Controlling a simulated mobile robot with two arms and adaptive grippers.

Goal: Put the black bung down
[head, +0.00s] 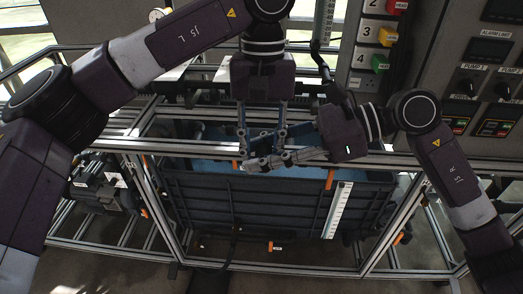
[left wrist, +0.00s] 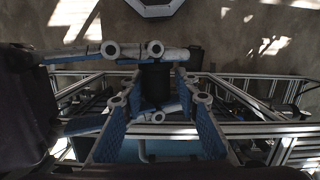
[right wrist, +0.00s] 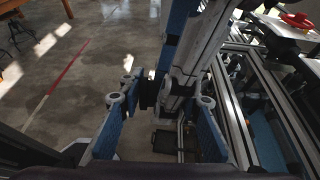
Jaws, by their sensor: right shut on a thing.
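The black bung (left wrist: 156,76) is a short dark cylinder, seen in the left wrist view between the fingers of both grippers. It also shows as a dark piece in the right wrist view (right wrist: 148,93). My right gripper (head: 262,161) reaches in from the right and is shut on the bung. My left gripper (head: 262,135) points down from above, with its fingers apart on either side of the bung; a narrow gap seems to show beside it. The two grippers' fingers cross closely. In the head view the fingers hide the bung.
Below the grippers is a dark crate (head: 255,205) with a blue inside, in a metal rail frame. A white scale strip (head: 337,210) stands on its front. A control panel (head: 480,80) with numbered tags is at the right. Open floor (right wrist: 60,60) shows beyond the frame.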

